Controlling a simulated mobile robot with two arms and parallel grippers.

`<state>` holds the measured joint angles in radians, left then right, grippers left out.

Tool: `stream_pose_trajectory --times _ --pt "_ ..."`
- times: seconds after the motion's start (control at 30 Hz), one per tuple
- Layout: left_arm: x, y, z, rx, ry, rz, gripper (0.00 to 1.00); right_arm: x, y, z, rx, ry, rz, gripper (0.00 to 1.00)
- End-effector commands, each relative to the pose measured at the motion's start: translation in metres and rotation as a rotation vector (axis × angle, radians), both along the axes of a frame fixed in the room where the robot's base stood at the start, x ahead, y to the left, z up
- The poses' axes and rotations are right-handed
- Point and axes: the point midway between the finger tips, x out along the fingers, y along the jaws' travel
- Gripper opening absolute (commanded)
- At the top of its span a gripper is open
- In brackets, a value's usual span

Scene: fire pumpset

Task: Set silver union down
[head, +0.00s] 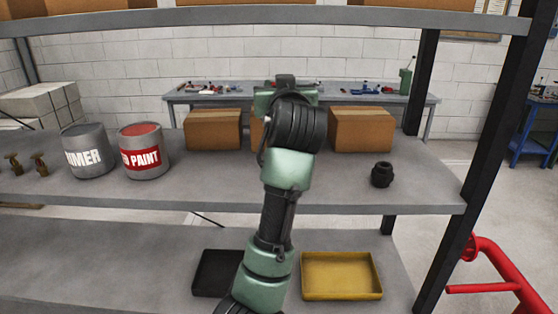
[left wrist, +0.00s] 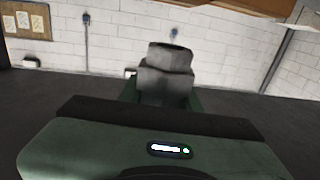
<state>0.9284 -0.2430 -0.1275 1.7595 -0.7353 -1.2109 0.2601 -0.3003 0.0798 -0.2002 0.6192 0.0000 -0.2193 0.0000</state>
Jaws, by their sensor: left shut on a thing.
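The silver union (left wrist: 166,78) shows in the left wrist view as a grey, stepped, blurred piece. It is held between the green fingers of my left gripper (left wrist: 162,100), which is shut on it. In the head view one green and black arm rises from the bottom centre, and its gripper end (head: 286,92) is above the middle shelf. The arm's wrist hides the union in the head view. My right gripper is not seen.
The middle grey shelf (head: 330,190) holds a dark fitting (head: 382,174), cardboard boxes (head: 360,130), a primer can (head: 88,152), a paint can (head: 143,152) and small brass fittings (head: 38,164). Below are a black tray (head: 205,285) and a yellow tray (head: 342,292). A black post (head: 475,160) stands at right.

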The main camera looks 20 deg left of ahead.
Motion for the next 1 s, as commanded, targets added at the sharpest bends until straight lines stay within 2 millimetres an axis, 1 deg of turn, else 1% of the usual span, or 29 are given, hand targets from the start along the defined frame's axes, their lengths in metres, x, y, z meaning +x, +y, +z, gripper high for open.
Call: stream_pose_trajectory --times 0.03,0.2,0.3,0.4,0.5,0.67,0.8,0.9,1.0 --pt "0.000 0.001 -0.014 0.004 0.006 0.002 0.00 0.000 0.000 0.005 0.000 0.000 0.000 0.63" --pt "0.000 0.001 -0.059 0.004 0.006 0.001 0.00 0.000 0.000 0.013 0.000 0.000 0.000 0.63" --pt "0.000 0.001 -0.084 0.005 0.004 0.002 0.00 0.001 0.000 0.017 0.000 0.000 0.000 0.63" --pt "0.000 0.000 -0.104 0.005 0.002 0.001 0.00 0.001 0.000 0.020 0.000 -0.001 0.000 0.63" --pt "0.000 0.001 -0.117 0.004 -0.001 0.001 0.00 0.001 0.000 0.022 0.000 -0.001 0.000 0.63" --pt "0.000 0.000 -0.129 0.002 -0.001 0.001 0.00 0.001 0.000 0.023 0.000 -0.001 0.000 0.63" --pt "0.000 0.001 -0.151 0.004 0.003 0.001 0.00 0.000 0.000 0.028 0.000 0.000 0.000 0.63" --pt "0.000 0.001 -0.163 0.004 0.001 0.001 0.00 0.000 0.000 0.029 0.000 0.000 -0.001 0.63" --pt "0.000 0.000 -0.167 0.001 -0.003 -0.001 0.00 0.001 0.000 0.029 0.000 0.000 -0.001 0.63"
